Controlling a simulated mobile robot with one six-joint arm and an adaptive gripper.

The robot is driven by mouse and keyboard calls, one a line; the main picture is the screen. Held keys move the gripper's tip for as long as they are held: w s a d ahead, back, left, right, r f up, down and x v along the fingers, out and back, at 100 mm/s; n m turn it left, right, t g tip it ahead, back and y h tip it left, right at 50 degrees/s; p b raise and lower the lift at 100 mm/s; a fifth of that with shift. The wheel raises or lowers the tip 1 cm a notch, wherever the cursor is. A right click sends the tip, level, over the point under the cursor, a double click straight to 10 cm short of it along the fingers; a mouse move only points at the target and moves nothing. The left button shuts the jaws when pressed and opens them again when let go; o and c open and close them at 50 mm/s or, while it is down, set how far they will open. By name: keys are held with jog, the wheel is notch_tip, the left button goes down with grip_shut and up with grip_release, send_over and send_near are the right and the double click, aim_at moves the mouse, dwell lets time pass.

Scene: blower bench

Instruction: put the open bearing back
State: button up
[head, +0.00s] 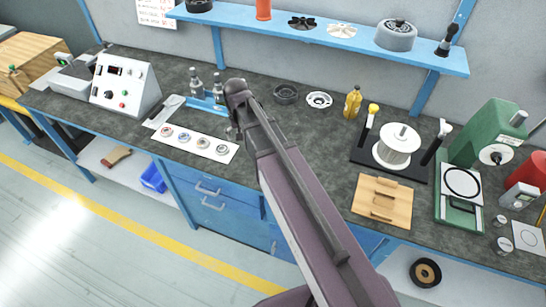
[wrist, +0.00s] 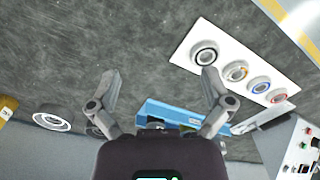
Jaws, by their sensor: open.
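A white strip (head: 190,152) lies on the bench left of my arm, with several ring-shaped bearings in a row. It also shows in the wrist view (wrist: 222,62). The bearing at the end nearest my arm (head: 222,149) has a dark ring and no coloured face; in the wrist view it is the leftmost one (wrist: 206,55). The others have orange, bluish and red faces. I cannot tell for sure which is the open one. My gripper (wrist: 160,76) is open and empty above the bench, beside the strip; my arm mostly hides it in the head view.
A blue fixture (wrist: 172,112) lies below the open fingers. A grey control box (head: 125,84) stands left of the strip. A dark round housing (head: 285,94) and a pale ring (head: 319,99) lie behind my arm. A spool (head: 397,147) and wooden block (head: 382,201) are to the right.

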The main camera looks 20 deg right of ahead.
jog(key=s+d+n, duration=0.1)
jog(key=s+d, duration=0.6)
jog(key=s, duration=0.5)
jog(key=shift+d, duration=0.4)
jog(key=shift+s, duration=0.1)
